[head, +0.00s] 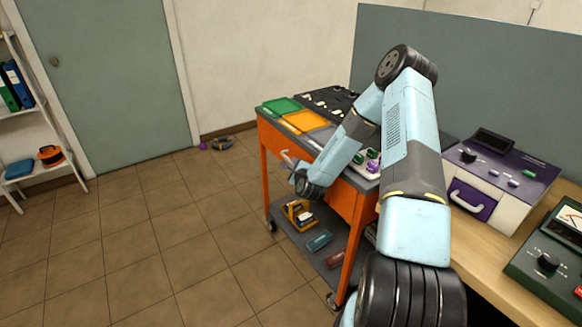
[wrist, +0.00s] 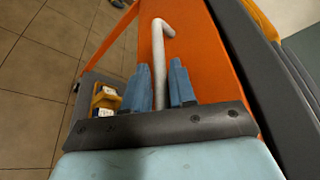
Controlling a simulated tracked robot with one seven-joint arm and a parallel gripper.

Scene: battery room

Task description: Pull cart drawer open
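The orange cart (head: 345,198) stands against the grey partition, and its drawer front (wrist: 190,55) fills the middle of the wrist view. The drawer's pale bar handle (wrist: 158,60) runs down the picture between my fingers. The handle's end also shows in the head view (head: 287,157). My gripper (wrist: 160,75) has its two blue fingers on either side of the bar, with narrow gaps that look open. In the head view my wrist hides the fingers. The drawer looks shut, though my arm covers part of it.
Green and orange trays (head: 305,121) and small parts lie on the cart top. Its lower shelf (head: 325,255) holds a yellow-and-black item and other boxes. A wooden bench (head: 485,240) with instruments is at right. The tiled floor left of the cart is free.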

